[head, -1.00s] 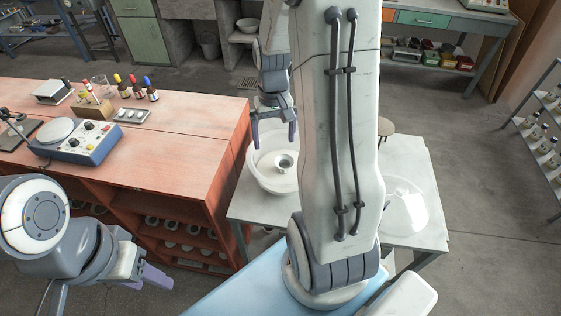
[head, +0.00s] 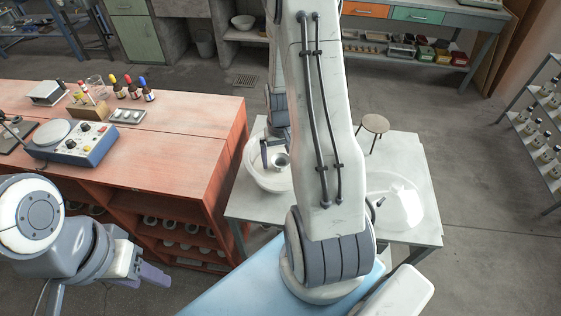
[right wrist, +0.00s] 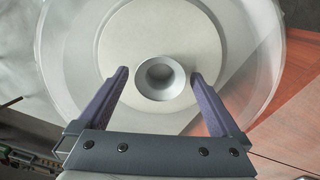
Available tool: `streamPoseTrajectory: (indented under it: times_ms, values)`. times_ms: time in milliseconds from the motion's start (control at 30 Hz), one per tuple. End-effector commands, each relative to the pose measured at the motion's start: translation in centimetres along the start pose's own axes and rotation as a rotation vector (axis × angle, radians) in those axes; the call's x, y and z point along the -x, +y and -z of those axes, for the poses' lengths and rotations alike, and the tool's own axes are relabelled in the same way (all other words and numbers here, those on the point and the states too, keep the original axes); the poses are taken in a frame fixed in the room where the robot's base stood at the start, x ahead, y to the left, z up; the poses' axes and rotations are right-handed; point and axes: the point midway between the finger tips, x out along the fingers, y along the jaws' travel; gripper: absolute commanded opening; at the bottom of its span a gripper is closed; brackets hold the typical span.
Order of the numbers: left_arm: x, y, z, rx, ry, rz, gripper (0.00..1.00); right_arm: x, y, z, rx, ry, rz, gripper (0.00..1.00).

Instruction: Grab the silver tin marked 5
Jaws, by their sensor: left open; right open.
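A small silver tin (head: 281,160) stands on the pale round plate of a wide glass-walled bowl (head: 255,180) on the grey side table. In the right wrist view the tin (right wrist: 161,92) is seen from above as a round, open cup with a dark inside. No number on it can be read. My right gripper (right wrist: 159,74) is open, its two purple fingers on either side of the tin in that view, with gaps on both sides. In the head view my right arm hides part of this gripper. My left gripper (head: 150,276) is open and empty, low at the left.
A clear glass dome lid (head: 400,212) lies on the right of the grey table (head: 415,165). The red bench (head: 190,130) stands close to the bowl's left, with a blue hotplate-like device (head: 75,142) and dropper bottles (head: 133,90). A stool (head: 374,124) stands behind the table.

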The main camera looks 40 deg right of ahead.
Motion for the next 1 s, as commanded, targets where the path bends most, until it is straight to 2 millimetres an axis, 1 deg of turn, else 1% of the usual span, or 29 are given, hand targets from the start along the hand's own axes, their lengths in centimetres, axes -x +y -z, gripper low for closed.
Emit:
streamPoseTrajectory:
  times_ms: [233, 267, 300, 367, 400, 467, 500, 833, 1000]
  values:
    - [0.0, 0.0, 0.0, 0.000, 0.000, 0.000, 0.50, -0.3, 0.0, 0.0, 0.000, 0.002, 0.000, 1.00]
    - [0.0, 0.0, 0.0, 0.000, 0.000, 0.000, 0.50, -0.3, 0.0, 0.0, 0.000, 0.002, 0.000, 0.96]
    - [0.0, 0.0, 0.0, 0.000, 0.000, 0.000, 0.50, -0.3, 0.0, 0.0, 0.000, 0.002, 0.000, 0.81]
    - [0.0, 0.0, 0.0, 0.000, 0.000, 0.000, 0.50, -0.3, 0.0, 0.0, 0.000, 0.001, 0.000, 0.58]
    - [0.0, 0.0, 0.0, 0.000, 0.000, 0.000, 0.50, -0.3, 0.0, 0.0, 0.000, 0.001, 0.000, 0.43]
    - [0.0, 0.0, 0.0, 0.000, 0.000, 0.000, 0.50, -0.2, 0.0, 0.0, 0.000, 0.001, 0.000, 0.20]
    - [0.0, 0.0, 0.0, 0.000, 0.000, 0.000, 0.50, -0.2, 0.0, 0.0, 0.000, 0.001, 0.000, 0.14]
    - [-0.1, 0.0, 0.0, 0.000, 0.000, 0.000, 0.50, 0.1, 0.0, 0.1, 0.000, 0.002, 0.000, 0.14]
    - [-0.3, 0.0, 0.0, 0.000, 0.000, 0.000, 0.50, 1.5, 0.0, 0.1, 0.000, 0.006, 0.000, 0.14]
